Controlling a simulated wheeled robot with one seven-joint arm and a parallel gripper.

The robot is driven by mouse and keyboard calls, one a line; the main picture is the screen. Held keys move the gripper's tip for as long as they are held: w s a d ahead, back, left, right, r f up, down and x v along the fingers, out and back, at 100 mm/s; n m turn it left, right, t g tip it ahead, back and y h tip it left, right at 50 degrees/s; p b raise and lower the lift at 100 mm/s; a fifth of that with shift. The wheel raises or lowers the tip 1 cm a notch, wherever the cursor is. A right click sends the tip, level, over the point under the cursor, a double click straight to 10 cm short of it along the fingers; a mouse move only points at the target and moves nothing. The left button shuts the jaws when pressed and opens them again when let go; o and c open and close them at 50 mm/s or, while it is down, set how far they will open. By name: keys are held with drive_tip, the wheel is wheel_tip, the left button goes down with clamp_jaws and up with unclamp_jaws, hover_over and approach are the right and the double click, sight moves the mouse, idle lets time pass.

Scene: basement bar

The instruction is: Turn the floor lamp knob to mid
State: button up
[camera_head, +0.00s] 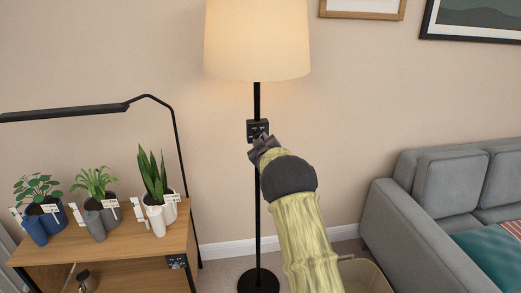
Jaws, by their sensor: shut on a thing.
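The floor lamp has a cream shade (257,42), which glows warm. Its thin black pole (257,100) stands on a round black base (258,281). A small black control box (258,126) with pale markings sits on the pole below the shade. My gripper (257,141) is at the lower edge of this box, shut on the knob. The knob itself is hidden by my gripper, so its setting cannot be read. My arm reaches up from the lower right and covers part of the pole's right side.
A wooden shelf (120,258) with several potted plants and a black arched lamp (70,114) stands at left. A second small black box (177,262) is on the shelf's front. A grey sofa (415,240) is at right. A tan bin (362,275) is beside my arm.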

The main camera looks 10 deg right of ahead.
drive_tip(key=shift+n+b, duration=0.9)
drive_tip(key=shift+n, duration=0.3)
drive_tip(key=o, duration=1)
drive_tip(key=s+b, duration=0.2)
drive_tip(key=s, duration=1.5)
drive_tip(key=shift+s+b, duration=0.2)
drive_tip(key=shift+b, duration=0.15)
